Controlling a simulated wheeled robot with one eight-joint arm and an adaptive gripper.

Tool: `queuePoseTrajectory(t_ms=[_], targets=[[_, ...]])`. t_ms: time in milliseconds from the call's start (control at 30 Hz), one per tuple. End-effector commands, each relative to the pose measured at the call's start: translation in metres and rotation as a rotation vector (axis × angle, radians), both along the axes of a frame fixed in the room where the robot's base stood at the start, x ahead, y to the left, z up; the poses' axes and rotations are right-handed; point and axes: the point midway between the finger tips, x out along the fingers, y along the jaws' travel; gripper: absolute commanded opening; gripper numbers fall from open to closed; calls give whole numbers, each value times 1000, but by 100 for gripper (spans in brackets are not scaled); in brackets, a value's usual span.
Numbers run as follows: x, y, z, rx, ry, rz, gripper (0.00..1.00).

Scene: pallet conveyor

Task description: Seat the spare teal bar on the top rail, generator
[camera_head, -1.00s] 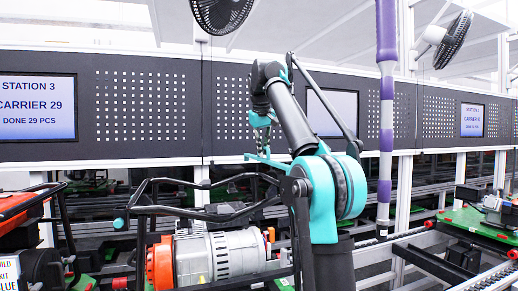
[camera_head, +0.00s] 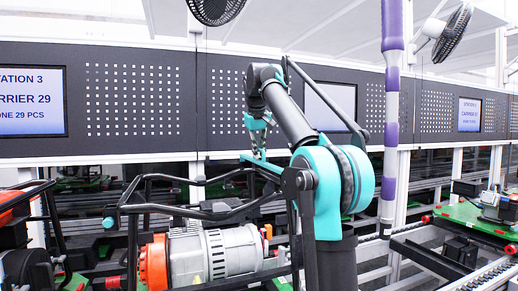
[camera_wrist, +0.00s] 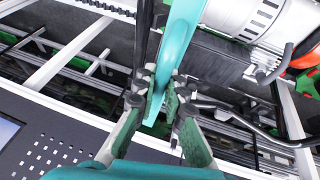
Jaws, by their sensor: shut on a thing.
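The teal bar (camera_wrist: 177,45) is between my gripper's fingers (camera_wrist: 158,102) in the wrist view, and my gripper is shut on it. In the head view the bar (camera_head: 262,162) shows below my gripper (camera_head: 258,145), slanting near the black top rail (camera_head: 170,211) of the generator. I cannot tell whether bar and rail touch. The generator (camera_head: 215,255) has a silver ribbed body and orange end inside a black tube frame. A small teal piece (camera_head: 108,222) sits at the frame's left corner. The generator's silver body also shows in the wrist view (camera_wrist: 243,18).
Another framed unit (camera_head: 22,225) stands at the left edge. A purple-and-white banded pole (camera_head: 391,120) rises right of my arm. A green pallet (camera_head: 480,225) carries parts at the right. A dark perforated panel (camera_head: 140,100) runs behind, with screens.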

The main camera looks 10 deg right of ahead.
Motion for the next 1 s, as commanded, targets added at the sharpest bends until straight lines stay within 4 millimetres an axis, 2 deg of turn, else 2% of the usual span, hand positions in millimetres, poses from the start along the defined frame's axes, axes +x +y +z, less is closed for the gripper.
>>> queuePoseTrajectory(t_ms=[700,1000], targets=[[0,0,-37,0,0,0,0],[0,0,-46,0,0,0,0]])
